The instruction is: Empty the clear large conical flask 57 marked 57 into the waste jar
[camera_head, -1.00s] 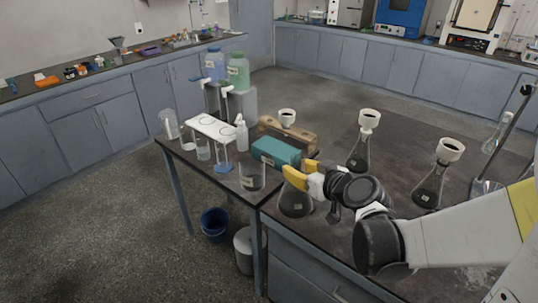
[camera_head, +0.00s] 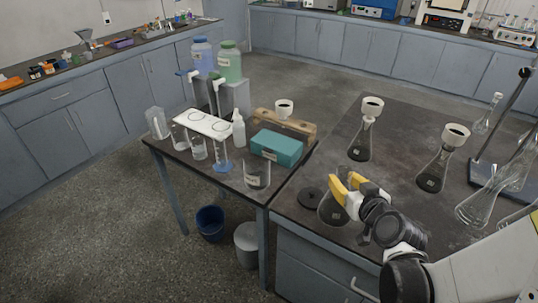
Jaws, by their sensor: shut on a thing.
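My gripper (camera_head: 345,187), with yellow fingers, is shut on a clear conical flask (camera_head: 332,209) at the front edge of the dark bench. The flask looks upright and its lower part looks dark; I cannot read its mark or tell whether its base touches the bench. My fingers cover its neck. A clear, wide jar (camera_head: 256,177) with a pale label stands on the side table, left of my gripper and apart from it. It looks like the waste jar, but its label is too small to read.
A black disc (camera_head: 311,198) lies just left of the held flask. Two flasks with white-topped funnels (camera_head: 361,146) (camera_head: 432,172) stand behind and right. A teal box (camera_head: 277,147), a bottle (camera_head: 239,130) and glassware crowd the side table.

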